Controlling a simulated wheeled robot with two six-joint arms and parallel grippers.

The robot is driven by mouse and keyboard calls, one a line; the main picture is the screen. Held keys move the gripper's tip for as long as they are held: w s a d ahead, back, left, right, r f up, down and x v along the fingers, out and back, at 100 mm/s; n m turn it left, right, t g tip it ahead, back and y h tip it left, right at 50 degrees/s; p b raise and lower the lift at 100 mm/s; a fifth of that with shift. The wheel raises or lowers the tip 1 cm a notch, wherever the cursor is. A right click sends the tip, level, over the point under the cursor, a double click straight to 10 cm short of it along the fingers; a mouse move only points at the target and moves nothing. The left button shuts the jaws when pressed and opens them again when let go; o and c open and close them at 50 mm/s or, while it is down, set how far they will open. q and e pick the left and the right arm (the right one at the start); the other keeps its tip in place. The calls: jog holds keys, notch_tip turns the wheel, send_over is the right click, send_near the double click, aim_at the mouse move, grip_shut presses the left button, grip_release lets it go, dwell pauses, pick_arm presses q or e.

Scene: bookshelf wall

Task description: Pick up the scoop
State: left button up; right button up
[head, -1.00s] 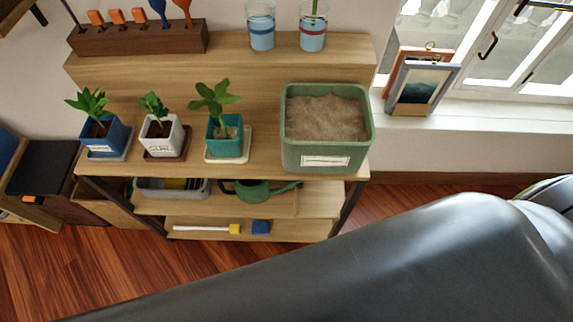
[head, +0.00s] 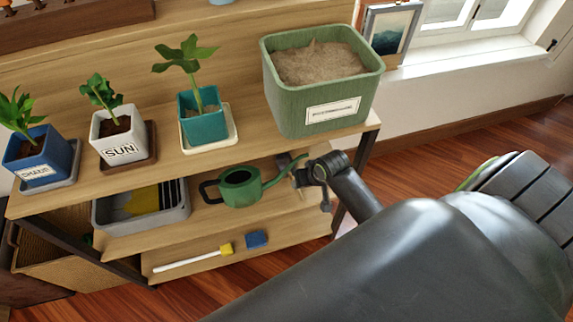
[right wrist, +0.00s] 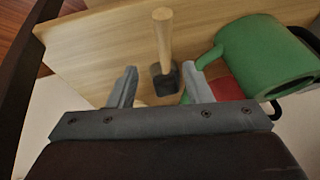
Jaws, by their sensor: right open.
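In the right wrist view, a tool with a pale wooden handle and a dark head, likely the scoop (right wrist: 163,42), lies on a wooden shelf board. Its dark head shows just beyond the gap between my fingers, and I see no contact. My right gripper (right wrist: 160,88) is open and empty. In the head view my right gripper (head: 300,178) is at the right end of the middle shelf, by the watering can's spout. I cannot make out the scoop there. My left gripper is not in view.
A green watering can (head: 240,188) stands close beside my right gripper, with a grey tray (head: 140,222) to its left. Above are a green sand-filled planter (head: 318,105) and several potted plants. A rack post (head: 352,178) is close on the right. A yellow-ended tool (head: 195,256) lies below.

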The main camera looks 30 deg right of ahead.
jog(key=shift+a+b+x, duration=0.15)
jog(key=shift+b+x, duration=0.4)
jog(key=shift+x, duration=1.35)
jog(key=shift+a+b+x, duration=0.15)
jog(key=shift+b+x, duration=0.35)
jog(key=shift+x, duration=1.35)
jog(key=shift+w+r, duration=0.15)
jog(key=shift+c, duration=0.4)
grip_shut()
